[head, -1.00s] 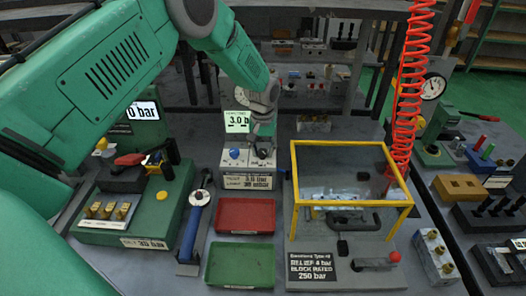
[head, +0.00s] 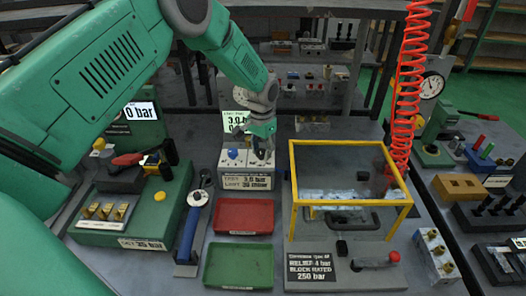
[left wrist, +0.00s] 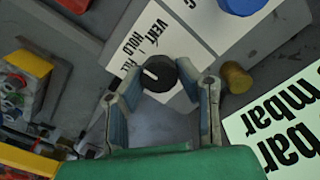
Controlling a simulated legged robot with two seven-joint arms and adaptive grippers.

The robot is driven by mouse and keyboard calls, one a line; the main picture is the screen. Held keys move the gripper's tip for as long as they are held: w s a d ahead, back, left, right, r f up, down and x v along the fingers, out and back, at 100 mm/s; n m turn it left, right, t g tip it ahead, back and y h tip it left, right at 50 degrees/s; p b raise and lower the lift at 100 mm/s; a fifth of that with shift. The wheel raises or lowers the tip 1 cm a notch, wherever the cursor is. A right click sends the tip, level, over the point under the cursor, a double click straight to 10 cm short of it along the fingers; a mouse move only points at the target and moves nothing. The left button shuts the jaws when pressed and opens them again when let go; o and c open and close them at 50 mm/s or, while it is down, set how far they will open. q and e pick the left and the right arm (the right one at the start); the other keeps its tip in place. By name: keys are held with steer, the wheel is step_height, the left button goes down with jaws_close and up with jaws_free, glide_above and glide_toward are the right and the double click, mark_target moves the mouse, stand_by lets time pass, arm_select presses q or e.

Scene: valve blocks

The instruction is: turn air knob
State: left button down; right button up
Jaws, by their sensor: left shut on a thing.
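A black round knob (left wrist: 160,74) with a white pointer line shows in the left wrist view, beside a white label (left wrist: 140,38) reading VENT, HOLD and a partly covered third word. My left gripper (left wrist: 163,84) is shut on this knob, with one fingertip on each side. In the head view my left gripper (head: 262,153) reaches down onto the right side of a small valve block (head: 246,168) and hides the black knob. A blue knob (head: 233,153) sits to its left, and also shows at the top of the wrist view (left wrist: 240,4). My right gripper is not in view.
A pressure display (head: 236,121) stands behind the gripper, partly covered by it. A red tray (head: 244,217) and a green tray (head: 238,266) lie in front of the block. A yellow-framed box (head: 345,190) stands right; a blue-handled tool (head: 189,235) lies left.

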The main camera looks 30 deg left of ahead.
mark_target(259, 151)
arm_select(q)
steer(key=shift+w+a+r, duration=0.1)
steer(key=shift+a+r, duration=0.1)
steer(key=shift+r, duration=0.1)
steer(key=c, duration=1.2)
jaws_free()
steer(key=shift+s+r, duration=0.1)
steer(key=shift+s, duration=0.3)
steer(key=shift+w+d+r, duration=0.1)
steer(key=shift+w+r, duration=0.1)
steer(key=shift+r, duration=0.05)
steer(key=r, duration=1.1)
steer(key=shift+s+r, duration=0.2)
